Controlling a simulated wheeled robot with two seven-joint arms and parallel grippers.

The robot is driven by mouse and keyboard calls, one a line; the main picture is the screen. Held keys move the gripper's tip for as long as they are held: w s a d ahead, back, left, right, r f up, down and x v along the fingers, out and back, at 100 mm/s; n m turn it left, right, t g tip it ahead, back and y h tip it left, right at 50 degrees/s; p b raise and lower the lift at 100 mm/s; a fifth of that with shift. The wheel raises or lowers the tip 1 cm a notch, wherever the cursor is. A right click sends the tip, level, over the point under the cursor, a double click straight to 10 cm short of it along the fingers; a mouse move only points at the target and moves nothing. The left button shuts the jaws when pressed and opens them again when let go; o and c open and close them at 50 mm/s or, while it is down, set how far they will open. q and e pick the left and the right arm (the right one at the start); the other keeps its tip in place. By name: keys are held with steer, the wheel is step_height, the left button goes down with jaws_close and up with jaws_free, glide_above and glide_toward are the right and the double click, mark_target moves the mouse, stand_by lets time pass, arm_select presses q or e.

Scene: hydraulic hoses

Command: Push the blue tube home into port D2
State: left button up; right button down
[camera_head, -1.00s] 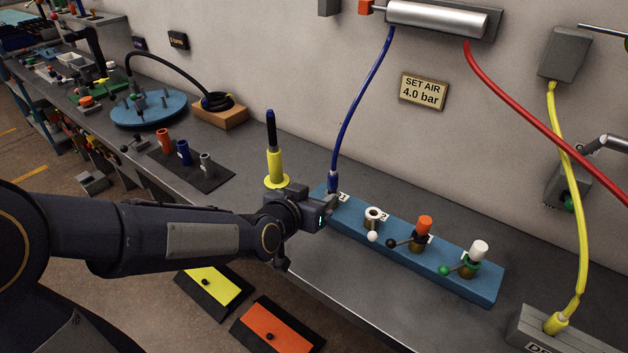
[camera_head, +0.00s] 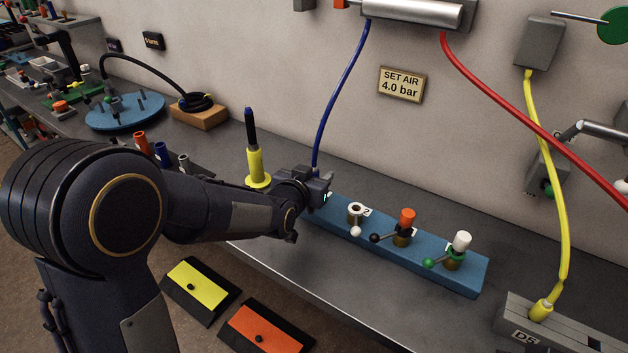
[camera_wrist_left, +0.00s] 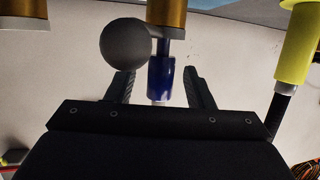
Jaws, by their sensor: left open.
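The blue tube (camera_head: 342,90) hangs from the silver cylinder on the wall down to the left end of the blue port block (camera_head: 425,262). My left gripper (camera_head: 324,190) is at its lower end and hides the fitting and the port there. In the left wrist view the tube's blue end (camera_wrist_left: 161,80) lies between the two spread fingers of my left gripper (camera_wrist_left: 160,88), with a gap on each side. The end lies in line with a brass port (camera_wrist_left: 166,12) that has a grey ball knob (camera_wrist_left: 125,43) beside it. I cannot tell how deep it sits. My right gripper is not in view.
A yellow post (camera_head: 256,165) with a dark top stands left of my gripper. Ports with white, orange and green parts line the block to the right. Red (camera_head: 500,95) and yellow (camera_head: 547,150) hoses hang at the right. The bench front is clear.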

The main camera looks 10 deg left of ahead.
arm_select(q)
steer(key=shift+c, duration=0.5)
jaws_close()
